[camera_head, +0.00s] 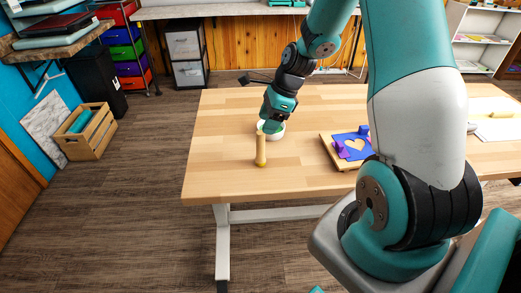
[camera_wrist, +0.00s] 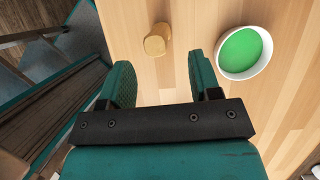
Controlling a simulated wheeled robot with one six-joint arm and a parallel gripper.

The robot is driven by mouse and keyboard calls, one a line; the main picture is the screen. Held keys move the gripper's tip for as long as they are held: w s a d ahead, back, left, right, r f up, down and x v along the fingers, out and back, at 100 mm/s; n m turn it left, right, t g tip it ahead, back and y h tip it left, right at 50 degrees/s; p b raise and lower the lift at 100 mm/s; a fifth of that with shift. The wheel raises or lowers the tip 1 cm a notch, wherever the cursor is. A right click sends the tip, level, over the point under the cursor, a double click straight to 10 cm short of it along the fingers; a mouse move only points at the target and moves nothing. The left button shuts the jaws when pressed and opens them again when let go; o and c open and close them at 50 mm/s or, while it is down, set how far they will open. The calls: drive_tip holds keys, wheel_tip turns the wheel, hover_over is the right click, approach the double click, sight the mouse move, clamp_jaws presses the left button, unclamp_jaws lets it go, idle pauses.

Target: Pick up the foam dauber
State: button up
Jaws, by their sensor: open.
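The foam dauber (camera_head: 261,150) stands upright on the wooden table, a tan cylinder with a slightly wider base. In the wrist view its rounded top (camera_wrist: 157,40) shows just beyond the gap between my fingers. My gripper (camera_head: 268,124) is above the table close to the dauber, with its fingers apart. In the wrist view the open gripper (camera_wrist: 162,73) has nothing between its fingers.
A white bowl of green paint (camera_wrist: 243,52) sits to the right of the dauber in the wrist view. The table's left part (camera_head: 215,150) is clear.

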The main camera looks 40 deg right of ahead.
sight(258, 141)
drive_tip(key=x, duration=0.7)
drive_tip(key=shift+s+a+f+p, duration=0.1)
drive_tip(key=shift+a+f+p, duration=0.15)
drive_tip(key=shift+f+p, duration=0.1)
drive_tip(key=shift+c, duration=0.4)
drive_tip(key=c, duration=0.9)
